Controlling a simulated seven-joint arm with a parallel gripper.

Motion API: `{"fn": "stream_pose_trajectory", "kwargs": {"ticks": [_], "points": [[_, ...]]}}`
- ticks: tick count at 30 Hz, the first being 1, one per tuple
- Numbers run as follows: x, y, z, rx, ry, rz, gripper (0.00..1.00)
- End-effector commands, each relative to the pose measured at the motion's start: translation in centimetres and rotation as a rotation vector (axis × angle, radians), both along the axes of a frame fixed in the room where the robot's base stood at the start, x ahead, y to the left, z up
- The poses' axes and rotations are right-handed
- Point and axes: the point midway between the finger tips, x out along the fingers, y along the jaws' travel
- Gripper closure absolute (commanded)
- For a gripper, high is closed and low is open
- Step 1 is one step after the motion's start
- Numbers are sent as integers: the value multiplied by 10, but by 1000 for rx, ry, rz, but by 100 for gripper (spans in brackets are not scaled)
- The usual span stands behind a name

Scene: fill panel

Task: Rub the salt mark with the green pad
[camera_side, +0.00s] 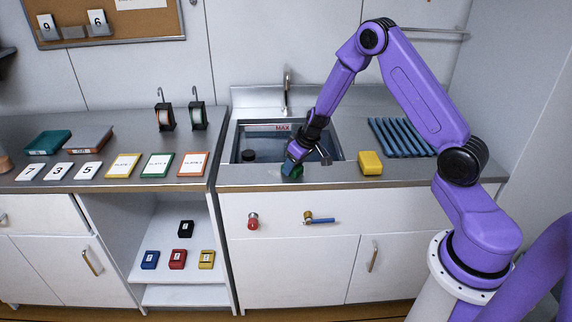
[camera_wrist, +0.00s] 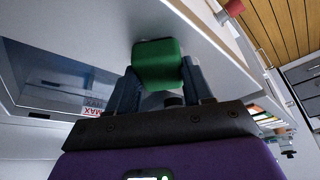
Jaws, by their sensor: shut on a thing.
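The green pad (camera_side: 291,171) is between the fingers of my gripper (camera_side: 295,158), at the front rim of the sink (camera_side: 240,140). In the wrist view the green pad (camera_wrist: 158,62) sits between the two fingertips of my gripper (camera_wrist: 160,75), which are shut on its sides. The pad is at or just above the steel strip in front of the sink; I cannot tell whether it touches. I cannot make out the salt mark in either view; the pad and gripper may cover it.
A yellow block (camera_side: 370,163) stands on the counter right of my gripper. A blue ribbed rack (camera_side: 402,137) lies behind it. The tap (camera_side: 286,92) rises behind the sink. A red knob (camera_side: 253,221) and a blue-handled valve (camera_side: 319,218) stick out from the front below.

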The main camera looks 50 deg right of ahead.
Motion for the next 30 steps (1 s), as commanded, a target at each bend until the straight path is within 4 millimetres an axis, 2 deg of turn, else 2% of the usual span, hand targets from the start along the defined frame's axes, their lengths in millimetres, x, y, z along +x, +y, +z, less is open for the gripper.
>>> {"fn": "stream_pose_trajectory", "kwargs": {"ticks": [13,30], "points": [[-18,-16,-1,2,2,-2,78],[8,10,0,0,1,4,78]]}}
